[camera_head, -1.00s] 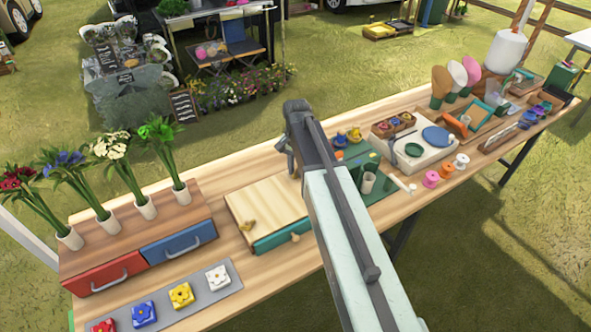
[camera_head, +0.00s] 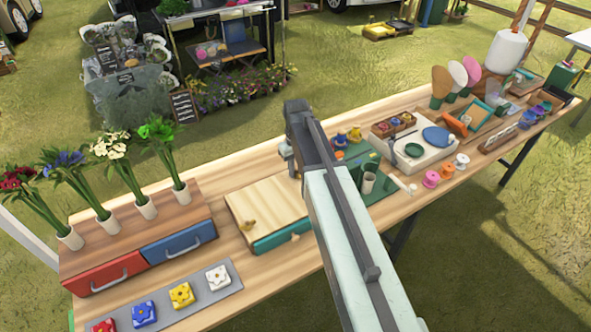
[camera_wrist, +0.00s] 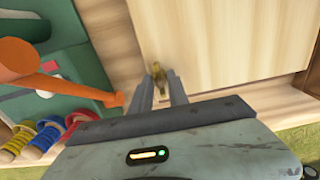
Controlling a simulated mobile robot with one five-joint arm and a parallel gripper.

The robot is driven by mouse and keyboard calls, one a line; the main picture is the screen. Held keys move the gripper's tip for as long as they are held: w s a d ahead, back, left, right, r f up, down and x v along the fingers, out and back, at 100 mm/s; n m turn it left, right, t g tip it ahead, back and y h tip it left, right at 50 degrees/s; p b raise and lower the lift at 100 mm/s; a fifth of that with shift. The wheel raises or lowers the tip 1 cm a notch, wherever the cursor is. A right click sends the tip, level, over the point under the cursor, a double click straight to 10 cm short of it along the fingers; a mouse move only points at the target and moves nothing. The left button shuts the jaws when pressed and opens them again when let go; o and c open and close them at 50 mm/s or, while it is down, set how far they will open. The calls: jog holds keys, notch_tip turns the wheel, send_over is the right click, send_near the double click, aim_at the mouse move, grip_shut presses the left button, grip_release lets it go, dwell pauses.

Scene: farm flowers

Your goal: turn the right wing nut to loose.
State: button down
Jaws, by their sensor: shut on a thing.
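A flat, pale wooden press (camera_head: 268,208) with a teal lower part lies in the middle of the table. A brass wing nut (camera_head: 248,226) shows on its left side. The right wing nut (camera_wrist: 157,73) shows in the wrist view, brass-coloured, at the edge of the press board (camera_wrist: 215,45). My gripper (camera_wrist: 158,88) is shut on it, one finger on each side. In the head view my gripper (camera_head: 291,165) is over the press's far right corner, and my arm hides the right wing nut there.
A green mat (camera_head: 385,183) with pots and tools lies close to the right of the press. Flower vases (camera_head: 145,207) stand left.

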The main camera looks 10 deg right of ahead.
jog(key=n, duration=0.4)
jog(key=shift+n, duration=0.3)
jog(key=n, duration=0.4)
jog(key=shift+n, duration=0.3)
jog(key=n, duration=0.4)
jog(key=shift+n, duration=2.4)
